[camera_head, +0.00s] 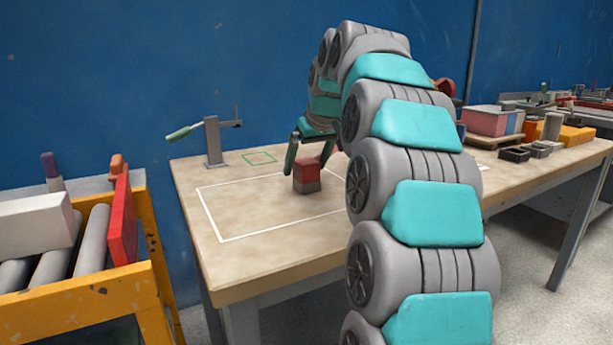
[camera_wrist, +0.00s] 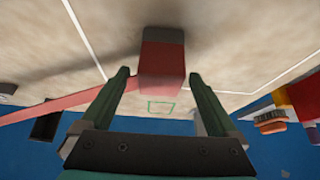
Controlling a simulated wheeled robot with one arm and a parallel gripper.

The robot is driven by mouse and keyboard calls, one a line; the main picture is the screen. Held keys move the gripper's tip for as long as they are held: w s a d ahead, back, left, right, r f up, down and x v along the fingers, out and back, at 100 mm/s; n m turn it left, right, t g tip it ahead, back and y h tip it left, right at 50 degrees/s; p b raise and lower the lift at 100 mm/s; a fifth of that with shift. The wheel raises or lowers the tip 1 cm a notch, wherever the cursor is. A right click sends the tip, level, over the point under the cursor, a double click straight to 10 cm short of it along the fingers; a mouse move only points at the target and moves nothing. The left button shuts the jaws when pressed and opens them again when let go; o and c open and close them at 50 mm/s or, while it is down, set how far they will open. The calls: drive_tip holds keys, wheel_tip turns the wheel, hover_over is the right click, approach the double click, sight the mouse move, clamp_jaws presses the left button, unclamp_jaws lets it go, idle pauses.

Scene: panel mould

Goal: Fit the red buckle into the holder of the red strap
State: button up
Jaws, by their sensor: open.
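A red block (camera_head: 307,171), which looks like the buckle, sits on a grey base (camera_head: 307,187) inside the white outline on the table. In the wrist view the red block (camera_wrist: 162,62) has a grey end (camera_wrist: 163,35), and a red strap (camera_wrist: 55,107) runs from the left edge toward it behind my left finger. I cannot tell whether the grey part is the holder or how the parts are joined. My gripper (camera_head: 307,163) is open and points down, its fingers on either side of the block. In the wrist view my gripper (camera_wrist: 158,76) shows gaps beside the block.
The table (camera_head: 230,235) is mostly bare, with a small green outline (camera_head: 259,158) at the back. A toggle clamp (camera_head: 212,140) with a green handle stands at the back left. A yellow roller conveyor (camera_head: 155,290) is at the left. Bins (camera_head: 490,121) stand farther right.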

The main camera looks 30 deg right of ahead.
clamp_jaws()
idle(0.7)
drive_tip(key=shift+r, duration=0.15)
